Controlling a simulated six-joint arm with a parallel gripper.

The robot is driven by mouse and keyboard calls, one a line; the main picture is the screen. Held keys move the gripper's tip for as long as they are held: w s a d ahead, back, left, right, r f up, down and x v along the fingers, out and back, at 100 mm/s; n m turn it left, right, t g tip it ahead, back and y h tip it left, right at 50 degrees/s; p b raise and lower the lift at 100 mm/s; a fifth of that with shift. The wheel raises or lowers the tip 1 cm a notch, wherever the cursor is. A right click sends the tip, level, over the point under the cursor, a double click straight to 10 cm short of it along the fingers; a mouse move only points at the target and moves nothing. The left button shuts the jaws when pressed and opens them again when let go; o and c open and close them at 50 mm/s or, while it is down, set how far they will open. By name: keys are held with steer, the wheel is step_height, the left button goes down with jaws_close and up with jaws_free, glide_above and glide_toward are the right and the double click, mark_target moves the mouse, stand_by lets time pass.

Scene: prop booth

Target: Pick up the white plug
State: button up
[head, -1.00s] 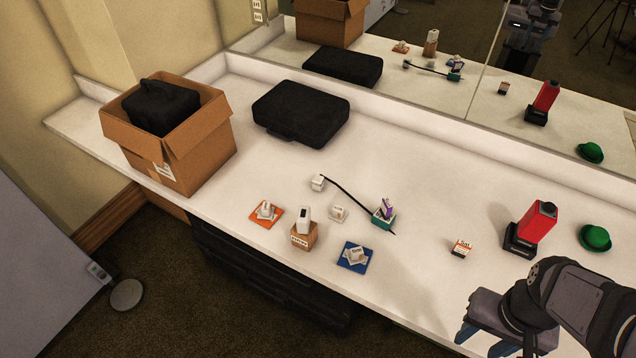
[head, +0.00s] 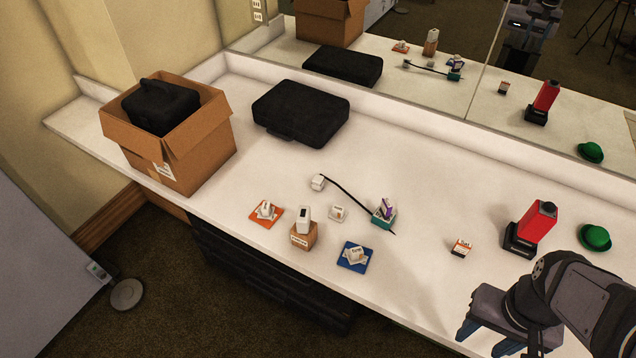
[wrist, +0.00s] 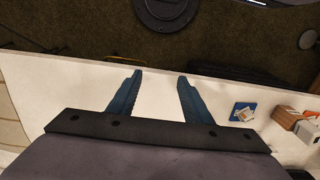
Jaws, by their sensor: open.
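Several small white pieces stand on the white counter, and I cannot tell for sure which is the white plug. One (head: 317,182) sits at the end of a thin black cord. One (head: 338,213) stands on the bare counter, one (head: 265,209) on an orange square (head: 276,216), and a taller one (head: 304,213) on a brown block (head: 303,240). My gripper (head: 486,342) is open and empty by the counter's front edge, well right of them. In the wrist view, bare counter shows between the spread fingers (wrist: 160,76).
A blue square (head: 345,263) holds a pale piece, and a teal box (head: 383,222) holds a purple one. A small box (head: 461,248), a red device (head: 537,226) and a green hat (head: 595,237) are right. A carton (head: 202,158) and black case (head: 301,112) are left.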

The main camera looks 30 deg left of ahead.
steer(key=w+a+r+n+y+b, duration=0.1)
steer(key=w+a+r+b, duration=0.1)
steer(key=w+a, duration=0.35)
steer(key=w+a+r+n+y+b, duration=0.1)
steer(key=w+a+r+n+b, duration=0.15)
steer(key=w, duration=0.55)
steer(key=w+a+n+t+y+b, duration=0.1)
steer(key=w+a+n+y+b, duration=0.25)
steer(key=w+a, duration=0.8)
steer(key=n+g+y+b, duration=0.2)
steer(key=n+y+b, duration=0.6)
steer(key=n+b, duration=0.3)
glide_above(323, 181)
steer(key=d+p, duration=0.1)
steer(key=d, duration=0.3)
steer(key=f+n, duration=0.1)
steer(key=shift+f+p, duration=0.35)
steer(key=shift+f, duration=5.4)
step_height(323, 181, down, 4)
steer(key=shift+r+p, duration=0.1)
steer(key=shift+p, duration=0.25)
steer(key=shift+x, duration=1.2)
steer(key=shift+a, duration=0.35)
